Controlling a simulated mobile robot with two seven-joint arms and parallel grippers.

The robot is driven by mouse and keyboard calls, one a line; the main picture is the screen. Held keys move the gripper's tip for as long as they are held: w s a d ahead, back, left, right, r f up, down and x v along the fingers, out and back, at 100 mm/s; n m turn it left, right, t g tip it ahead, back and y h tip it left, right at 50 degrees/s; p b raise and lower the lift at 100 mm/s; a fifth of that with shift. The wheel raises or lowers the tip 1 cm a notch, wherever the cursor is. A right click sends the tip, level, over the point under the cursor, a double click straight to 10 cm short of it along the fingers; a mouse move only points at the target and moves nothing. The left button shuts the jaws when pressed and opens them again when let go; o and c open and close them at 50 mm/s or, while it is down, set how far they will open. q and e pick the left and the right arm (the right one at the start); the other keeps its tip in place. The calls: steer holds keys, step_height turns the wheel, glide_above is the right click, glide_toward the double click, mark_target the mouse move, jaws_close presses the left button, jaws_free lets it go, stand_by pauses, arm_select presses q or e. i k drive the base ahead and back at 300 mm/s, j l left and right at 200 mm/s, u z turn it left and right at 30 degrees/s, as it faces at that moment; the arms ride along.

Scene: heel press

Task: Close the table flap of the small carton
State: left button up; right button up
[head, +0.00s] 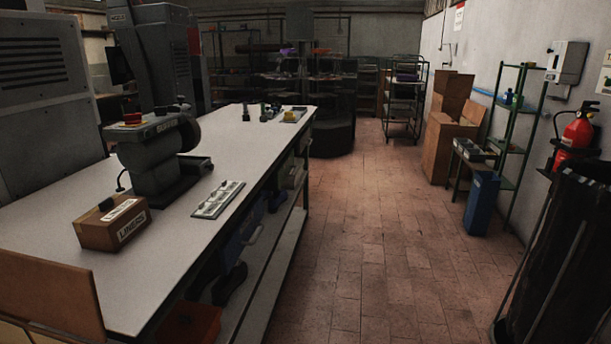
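A brown cardboard carton (18,334) is cut off at the lower left corner, beside the near end of the workbench. Its brown flap (52,293) on the workbench side stands raised, not folded down over the top. Only this flap and a little of the lighter carton parts below it show; the rest is outside the picture. I cannot tell for sure that this is the small carton. Neither of my grippers is in view.
The white workbench (165,275) holds a box marked LINERS (112,225), a press machine (155,155) and a tray of small parts (218,200). Tall cartons (447,145), a blue bin (481,203) and a black bin (565,255) line the right. The tiled floor (365,240) between is clear.

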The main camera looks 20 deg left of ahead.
mark_target(62, 297)
steer(key=i+u, duration=0.45)
steer(key=i+l+u, duration=0.1)
steer(key=i+u, duration=0.35)
steer(key=i+l+u, duration=0.3)
steer(key=u, duration=0.15)
steer(key=i+u, duration=0.15)
steer(key=u, duration=0.3)
steer(key=i+l+u, duration=0.1)
steer(key=u, duration=0.3)
steer(key=i+l+u, duration=0.15)
steer(key=u, duration=0.3)
steer(key=l+u, duration=0.2)
steer(key=u, duration=0.2)
steer(key=i+l+u, duration=0.15)
steer(key=u, duration=0.25)
steer(key=i+l+u, duration=0.15)
steer(key=u, duration=0.25)
steer(key=i+l+u, duration=0.15)
steer(key=u, duration=0.25)
steer(key=k+l+u, duration=0.15)
steer(key=k, duration=0.2)
steer(key=l, duration=0.1)
